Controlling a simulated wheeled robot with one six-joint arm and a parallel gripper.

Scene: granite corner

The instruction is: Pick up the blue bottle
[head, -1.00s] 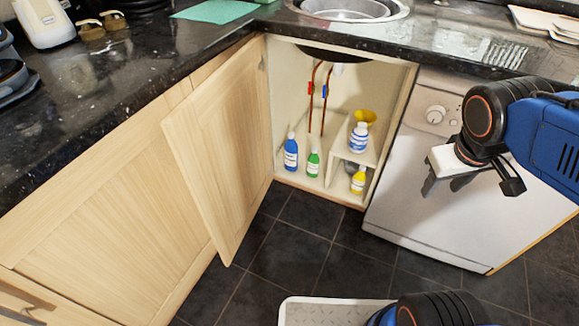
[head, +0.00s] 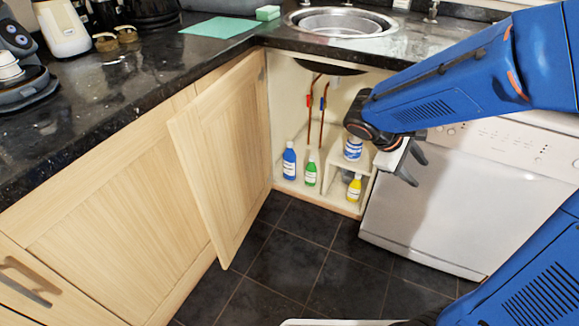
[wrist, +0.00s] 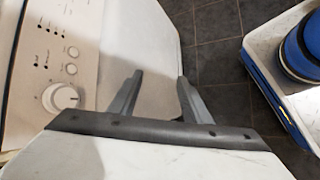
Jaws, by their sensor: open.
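The blue bottle (head: 289,161) stands upright at the left of the open cupboard floor in the head view, with a white cap and a white label. My gripper (head: 418,168) is open and empty, to the right of the cupboard opening and in front of the white appliance. It is well to the right of the blue bottle. In the wrist view my gripper (wrist: 156,98) shows two grey fingers apart, with nothing between them. The blue bottle is not in the wrist view.
A green bottle (head: 310,170) stands close right of the blue one. A yellow bottle (head: 354,188) and a white-and-blue container (head: 353,148) are by the small shelf. The open cupboard door (head: 222,150) stands at the left. The dishwasher (head: 450,210) is at the right. Dark floor (head: 290,245) is free in front.

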